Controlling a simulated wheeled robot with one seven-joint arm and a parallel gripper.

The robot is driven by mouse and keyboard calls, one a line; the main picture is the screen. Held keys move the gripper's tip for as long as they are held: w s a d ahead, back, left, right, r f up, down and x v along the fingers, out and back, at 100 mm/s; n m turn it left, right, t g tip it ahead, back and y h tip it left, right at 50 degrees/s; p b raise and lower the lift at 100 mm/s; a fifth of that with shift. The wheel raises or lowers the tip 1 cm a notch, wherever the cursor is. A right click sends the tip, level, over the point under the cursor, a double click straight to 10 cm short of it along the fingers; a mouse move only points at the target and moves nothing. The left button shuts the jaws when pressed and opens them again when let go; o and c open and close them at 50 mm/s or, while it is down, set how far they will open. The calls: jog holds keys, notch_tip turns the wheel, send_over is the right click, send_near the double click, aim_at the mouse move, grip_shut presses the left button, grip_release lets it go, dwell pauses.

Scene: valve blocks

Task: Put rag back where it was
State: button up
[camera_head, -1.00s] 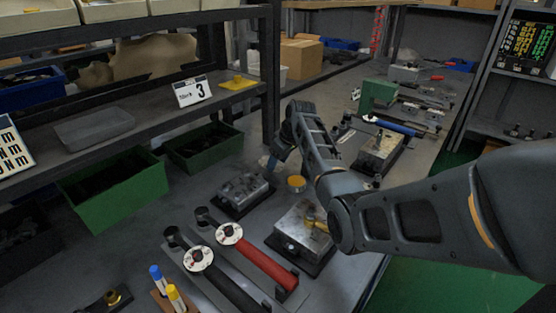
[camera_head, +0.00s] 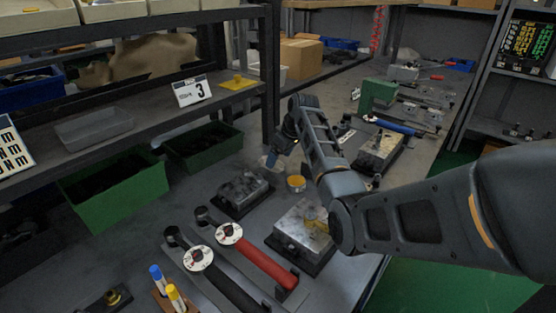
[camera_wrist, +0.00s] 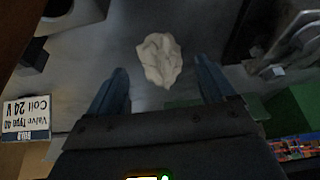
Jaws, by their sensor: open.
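A crumpled off-white rag (camera_wrist: 160,60) lies on the grey surface in the wrist view, ahead of and between the two fingers of my gripper (camera_wrist: 160,80). The fingers are apart, with a visible gap between each one and the rag. I cannot tell how far the rag is below the fingertips. In the head view my gripper (camera_head: 272,158) points down over the bench behind the metal valve blocks.
A metal valve block (camera_head: 243,192), a yellow-topped round tin (camera_head: 296,183) and another valve block (camera_head: 303,228) stand near my gripper. Red (camera_head: 268,264) and black-handled wrenches lie in front. A green bin (camera_head: 203,146) stands left, under a shelf (camera_head: 150,118). A label sign (camera_wrist: 27,118) shows in the wrist view.

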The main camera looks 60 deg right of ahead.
jog(key=v, duration=0.9)
jog(key=shift+r, duration=0.4)
jog(key=shift+s, duration=0.1)
